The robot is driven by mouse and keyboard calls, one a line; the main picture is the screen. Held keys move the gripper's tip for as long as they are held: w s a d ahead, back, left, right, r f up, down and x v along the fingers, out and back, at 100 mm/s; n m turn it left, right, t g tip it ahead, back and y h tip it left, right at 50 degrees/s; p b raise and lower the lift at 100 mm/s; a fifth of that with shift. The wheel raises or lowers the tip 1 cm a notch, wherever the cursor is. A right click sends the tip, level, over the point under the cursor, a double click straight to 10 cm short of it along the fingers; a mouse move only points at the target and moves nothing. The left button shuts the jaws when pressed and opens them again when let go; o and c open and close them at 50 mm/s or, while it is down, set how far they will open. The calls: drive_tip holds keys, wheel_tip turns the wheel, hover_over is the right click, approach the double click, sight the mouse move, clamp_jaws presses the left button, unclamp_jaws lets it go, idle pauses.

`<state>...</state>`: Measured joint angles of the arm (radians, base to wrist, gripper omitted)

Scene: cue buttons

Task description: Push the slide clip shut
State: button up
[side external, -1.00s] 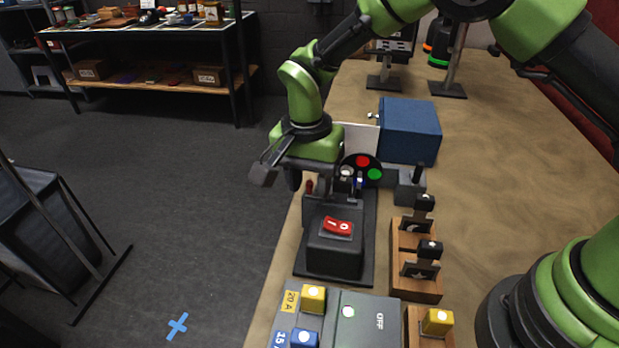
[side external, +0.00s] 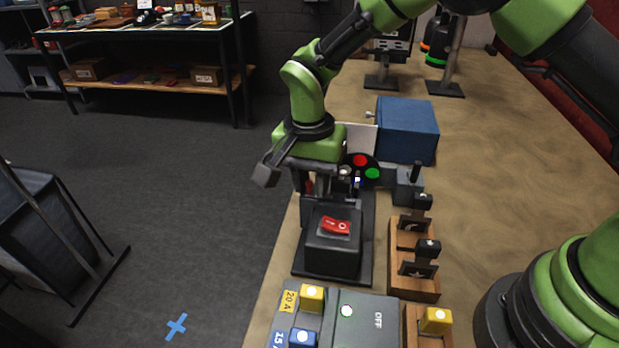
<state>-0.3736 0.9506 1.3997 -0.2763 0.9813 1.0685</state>
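My gripper (side external: 325,186) points down over the far end of a black box (side external: 333,260) on a dark base plate (side external: 366,225). Its dark fingers blend with the dark parts behind them, so their gap is unclear. I cannot pick out the slide clip with certainty; the area beneath and behind my gripper is partly hidden. A red rocker switch (side external: 335,226) marked with 1 and 0 sits on the top of the black box. A small blue part (side external: 357,182) and a red upright part (side external: 309,187) show close to the fingers.
A black disc with red (side external: 360,160) and green (side external: 372,173) buttons stands just right of my gripper. A blue box (side external: 407,130) is behind it. Wooden blocks with black clips (side external: 414,288) stand to the right. A grey-blue panel (side external: 365,325) with yellow and blue buttons is in front.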

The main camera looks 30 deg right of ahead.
drive_tip(key=shift+o, duration=1.3)
